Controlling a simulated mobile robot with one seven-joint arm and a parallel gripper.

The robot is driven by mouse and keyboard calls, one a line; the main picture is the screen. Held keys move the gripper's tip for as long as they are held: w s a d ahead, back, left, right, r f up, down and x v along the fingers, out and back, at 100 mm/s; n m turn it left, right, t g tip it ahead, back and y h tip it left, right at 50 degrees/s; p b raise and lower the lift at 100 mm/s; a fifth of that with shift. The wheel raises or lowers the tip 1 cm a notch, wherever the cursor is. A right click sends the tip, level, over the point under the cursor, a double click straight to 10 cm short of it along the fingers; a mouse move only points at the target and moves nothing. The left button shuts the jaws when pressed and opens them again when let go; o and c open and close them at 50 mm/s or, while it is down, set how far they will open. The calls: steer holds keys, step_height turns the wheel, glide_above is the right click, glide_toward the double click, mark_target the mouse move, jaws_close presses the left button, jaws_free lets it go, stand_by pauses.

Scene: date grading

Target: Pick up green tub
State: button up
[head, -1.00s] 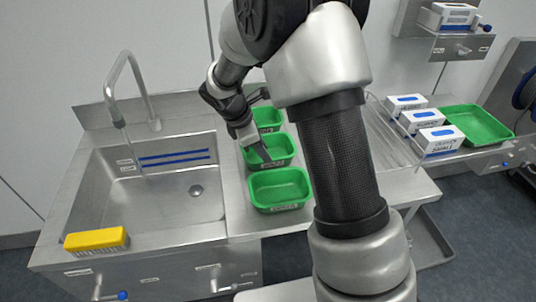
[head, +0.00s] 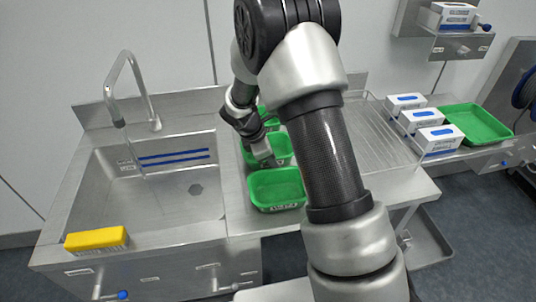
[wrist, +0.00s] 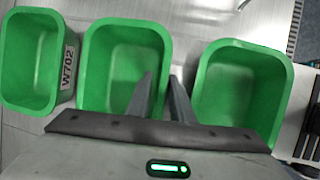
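Three green tubs stand in a row on the steel counter: a near tub (head: 277,192), a middle tub (head: 283,148) and a far tub (head: 272,124) partly hidden by my arm. My gripper (head: 264,158) points down at the middle tub. In the wrist view, the fingers (wrist: 160,78) are apart, with one over the inside of the middle tub (wrist: 115,45) and the other by its right wall. Whether they touch the wall is unclear. The tub on the left (wrist: 28,60) has a W702 label; another tub (wrist: 235,85) is at right.
A sink (head: 150,205) with a tap (head: 137,85) lies left of the tubs, with a yellow box (head: 96,239) on its front edge. A wire rack (head: 365,135) is to the right. Beyond it are several white-and-blue boxes (head: 437,140) and a green tray (head: 505,139).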

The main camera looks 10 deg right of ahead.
jaws_close()
